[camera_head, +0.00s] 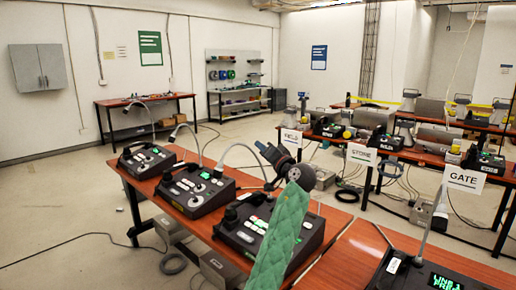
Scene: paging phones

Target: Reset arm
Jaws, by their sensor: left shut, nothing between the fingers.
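My left arm in a green quilted sleeve rises from the bottom middle of the head view. My left gripper (262,149) is dark and shut, with nothing held. It shows in front of the far floor, above and behind the nearest paging phone (268,229) in the picture. The sleeve hides part of that phone. Two more paging phones with gooseneck microphones, a middle one (194,189) and a far one (146,160), stand in a row on the red-brown table (168,156). My right gripper is not in view.
Another phone console (424,274) with a lit green display stands at the lower right. Tables with several devices fill the right, with signs STONE (361,154) and GATE (465,179). Cables and boxes lie under the tables. The floor at left (50,215) is mostly clear.

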